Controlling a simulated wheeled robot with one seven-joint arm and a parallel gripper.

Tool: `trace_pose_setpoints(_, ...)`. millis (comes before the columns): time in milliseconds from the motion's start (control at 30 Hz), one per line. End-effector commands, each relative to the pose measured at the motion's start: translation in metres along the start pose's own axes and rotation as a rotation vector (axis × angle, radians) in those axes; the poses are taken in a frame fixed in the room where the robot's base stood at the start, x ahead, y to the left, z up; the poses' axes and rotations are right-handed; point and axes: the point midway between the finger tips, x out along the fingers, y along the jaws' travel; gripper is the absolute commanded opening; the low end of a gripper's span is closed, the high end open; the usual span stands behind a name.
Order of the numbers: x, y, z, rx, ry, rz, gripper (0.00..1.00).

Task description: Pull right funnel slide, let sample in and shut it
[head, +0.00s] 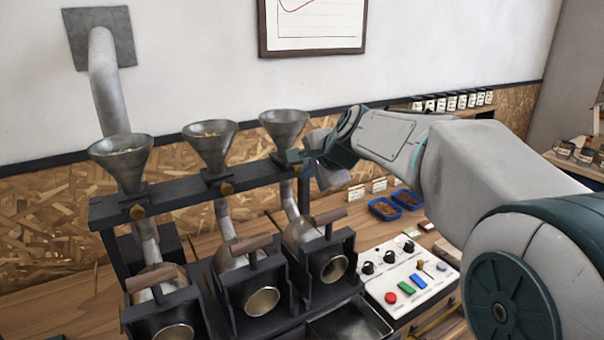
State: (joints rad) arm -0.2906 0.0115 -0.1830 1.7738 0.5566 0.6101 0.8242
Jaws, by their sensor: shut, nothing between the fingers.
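The right funnel (285,127) is a grey metal cone on the dark rail (165,197), at the rail's right end. I see no beans inside it from here. My gripper (298,158) is shut and empty, right at the base of this funnel. It covers the place of the right slide and its knob, so I cannot tell how far the slide is out or whether the fingers touch it. The left funnel (121,165) and middle funnel (210,148) hold pale beans. Their brass knobs (137,211) and (227,188) show at the rail's front.
Below the rail stand three roaster drums with wooden handles; the right drum (333,268) is nearest my arm. A white control panel (408,279) with buttons and knobs lies to their right. Blue trays (383,209) of beans and small cards sit behind it.

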Motion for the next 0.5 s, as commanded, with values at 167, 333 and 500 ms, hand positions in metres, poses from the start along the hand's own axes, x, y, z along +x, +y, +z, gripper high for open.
trace_pose_setpoints(167,-0.017,0.021,-0.003,0.002,0.001,0.001,0.0)
trace_pose_setpoints(333,-0.058,0.021,-0.003,0.0,0.001,-0.001,0.0)
trace_pose_setpoints(500,-0.091,0.02,0.002,-0.007,-0.008,0.001,0.0)
